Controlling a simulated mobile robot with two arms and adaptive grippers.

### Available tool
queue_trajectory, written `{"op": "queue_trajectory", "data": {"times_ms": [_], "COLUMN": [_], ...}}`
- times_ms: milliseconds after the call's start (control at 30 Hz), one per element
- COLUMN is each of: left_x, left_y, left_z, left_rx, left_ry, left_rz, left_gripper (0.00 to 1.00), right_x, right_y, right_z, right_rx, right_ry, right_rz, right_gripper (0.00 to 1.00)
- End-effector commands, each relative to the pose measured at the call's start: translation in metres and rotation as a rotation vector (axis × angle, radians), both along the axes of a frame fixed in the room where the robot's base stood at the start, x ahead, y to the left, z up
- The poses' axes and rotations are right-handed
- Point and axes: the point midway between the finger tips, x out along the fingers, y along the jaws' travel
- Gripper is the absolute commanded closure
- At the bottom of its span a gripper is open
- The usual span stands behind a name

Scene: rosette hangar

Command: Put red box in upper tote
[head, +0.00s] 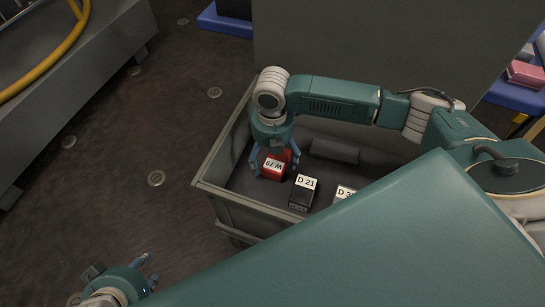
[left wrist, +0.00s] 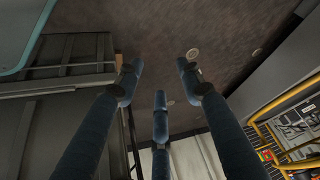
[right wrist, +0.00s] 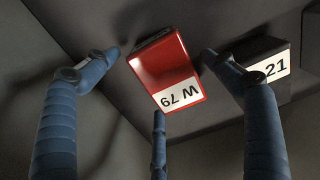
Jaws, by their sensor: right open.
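A red box (head: 277,174) with a white label reading W 79 lies in the grey bin (head: 210,187). My right gripper (head: 274,163) reaches down into the bin from above, its blue fingers around the red box. In the right wrist view the red box (right wrist: 163,68) sits between the spread, open fingers (right wrist: 160,75), which show no clear grip on it. My left gripper (head: 146,271) is at the lower left of the head view, outside the bin. The left wrist view shows its fingers (left wrist: 158,78) spread with nothing between them. I cannot make out an upper tote.
A black box labelled D 21 (head: 303,194) lies right of the red box, close to one right finger. Another labelled box (head: 344,192) is partly hidden by my body. A dark block (head: 334,151) lies at the bin's back. Floor left of the bin is clear.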

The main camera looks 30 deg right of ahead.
Motion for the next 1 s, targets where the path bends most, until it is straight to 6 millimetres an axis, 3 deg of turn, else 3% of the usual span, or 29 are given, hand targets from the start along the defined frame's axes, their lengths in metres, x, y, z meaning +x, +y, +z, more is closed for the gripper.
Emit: {"op": "queue_trajectory", "data": {"times_ms": [67,267,467,600,800,1000], "left_x": [-0.004,-0.047,-0.045,-0.039,-0.034,-0.033], "left_y": [0.0,0.012,0.012,0.011,0.01,0.009], "left_z": [0.001,-0.008,0.012,-0.011,-0.031,-0.035], "left_rx": [0.002,0.035,0.034,0.035,0.035,0.034], "left_ry": [0.015,0.177,0.171,0.186,0.194,0.193], "left_rz": [0.0,0.013,0.013,0.011,0.01,0.009], "left_gripper": [0.62,0.62,0.62,0.62,0.62,0.62], "right_x": [0.001,0.001,0.001,0.001,0.001,0.001], "right_y": [0.0,0.0,0.0,0.0,0.0,0.0], "right_z": [0.006,0.028,0.081,0.104,0.119,0.121], "right_rx": [0.001,0.0,0.001,0.001,0.001,0.001], "right_ry": [-0.002,-0.003,-0.004,-0.003,-0.001,-0.001], "right_rz": [0.0,-0.001,0.001,-0.001,-0.001,-0.001], "right_gripper": [0.16,0.16,0.16,0.16,0.16,0.16]}}
